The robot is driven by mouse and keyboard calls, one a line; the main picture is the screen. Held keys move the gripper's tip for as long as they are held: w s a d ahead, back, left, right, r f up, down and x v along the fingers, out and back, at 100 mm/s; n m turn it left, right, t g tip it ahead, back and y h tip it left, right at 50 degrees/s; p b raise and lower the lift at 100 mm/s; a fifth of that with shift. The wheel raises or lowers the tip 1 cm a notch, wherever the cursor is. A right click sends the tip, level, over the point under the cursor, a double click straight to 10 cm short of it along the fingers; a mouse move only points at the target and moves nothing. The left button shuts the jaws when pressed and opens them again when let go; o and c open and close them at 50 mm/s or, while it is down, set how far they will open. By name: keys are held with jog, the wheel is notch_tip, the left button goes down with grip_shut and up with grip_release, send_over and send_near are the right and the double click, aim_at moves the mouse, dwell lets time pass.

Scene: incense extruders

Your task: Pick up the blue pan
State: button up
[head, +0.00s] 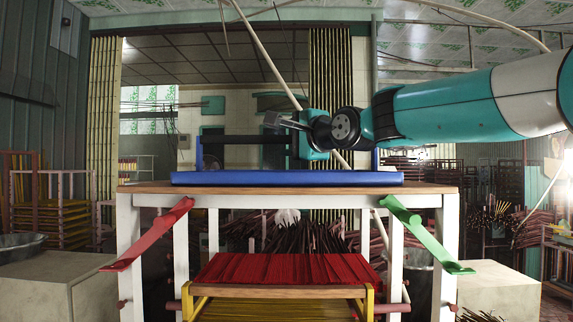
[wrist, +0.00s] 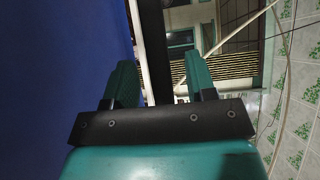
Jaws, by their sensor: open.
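The blue pan (head: 290,179) is a shallow tray on the wooden tabletop (head: 300,188). It has upright posts, one at its left end, and a dark bar (head: 240,139) runs across above it. My gripper (head: 285,122) is above the pan near the bar's right part. In the wrist view my gripper (wrist: 162,75) is open, with two teal fingers apart. The dark bar (wrist: 155,45) shows between the fingers, and I cannot tell whether it touches them. The pan's blue surface (wrist: 55,70) fills the left of the wrist view. My arm hides part of the pan's right side.
A red sloping bar (head: 150,235) and a green one (head: 428,238) stick out from the table's front legs. A rack with red sticks (head: 275,268) stands low in front. Pale blocks (head: 60,280) flank the table. The tabletop around the pan is otherwise bare.

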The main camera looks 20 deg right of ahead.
jog(key=shift+x, duration=0.8)
grip_shut()
jog(key=shift+r, duration=0.1)
jog(key=shift+r, duration=0.1)
notch_tip(320, 180, up, 20)
jog(key=p, duration=0.3)
